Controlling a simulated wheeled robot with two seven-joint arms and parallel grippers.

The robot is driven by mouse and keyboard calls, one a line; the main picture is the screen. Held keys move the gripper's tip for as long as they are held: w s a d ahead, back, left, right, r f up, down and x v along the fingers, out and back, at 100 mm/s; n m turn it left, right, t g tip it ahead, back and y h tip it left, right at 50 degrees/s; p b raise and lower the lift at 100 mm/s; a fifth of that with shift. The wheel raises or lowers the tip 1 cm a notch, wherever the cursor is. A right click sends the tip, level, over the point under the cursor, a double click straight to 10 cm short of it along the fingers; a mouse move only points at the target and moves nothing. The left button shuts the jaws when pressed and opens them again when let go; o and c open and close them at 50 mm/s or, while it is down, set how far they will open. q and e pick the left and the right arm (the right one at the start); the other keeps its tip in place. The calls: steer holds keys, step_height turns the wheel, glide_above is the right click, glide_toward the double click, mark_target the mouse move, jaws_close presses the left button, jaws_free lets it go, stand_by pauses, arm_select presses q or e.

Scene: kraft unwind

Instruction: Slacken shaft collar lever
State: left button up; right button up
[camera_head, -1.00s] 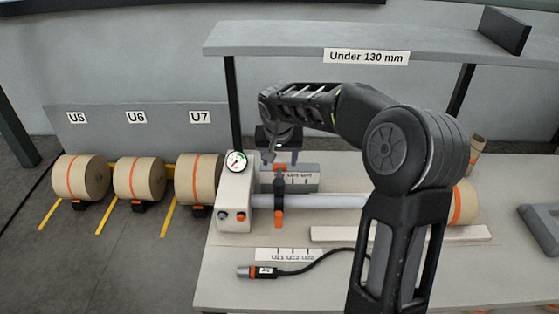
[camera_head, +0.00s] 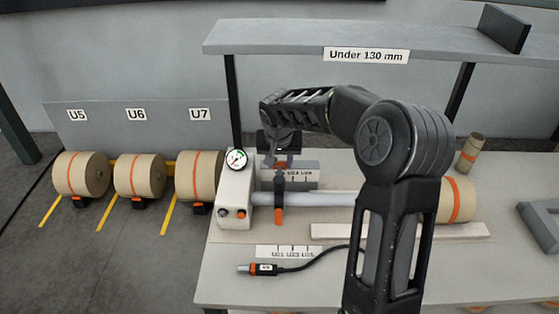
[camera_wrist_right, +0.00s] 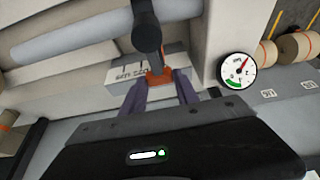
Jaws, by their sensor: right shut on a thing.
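The shaft collar (camera_head: 279,200) is dark with orange parts and sits around the pale grey shaft (camera_head: 320,199), close to the control housing (camera_head: 235,190). Its orange lever (camera_wrist_right: 158,77) points up from the collar, away from the shaft. My right gripper (camera_wrist_right: 160,88) is shut on the lever, with one finger on each side of it. In the head view, the right gripper (camera_head: 281,160) reaches in from behind and above the collar, and its fingertips are small there. My left gripper is not in view.
A pressure gauge (camera_head: 237,159) stands on the housing beside the gripper. A shelf (camera_head: 270,38) spans above. A kraft roll (camera_head: 456,200) sits at the shaft's right end. A cabled connector (camera_head: 263,269) lies on the table front. Rolls (camera_head: 196,176) stand left.

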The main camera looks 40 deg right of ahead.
jaws_close()
stand_by(0.8)
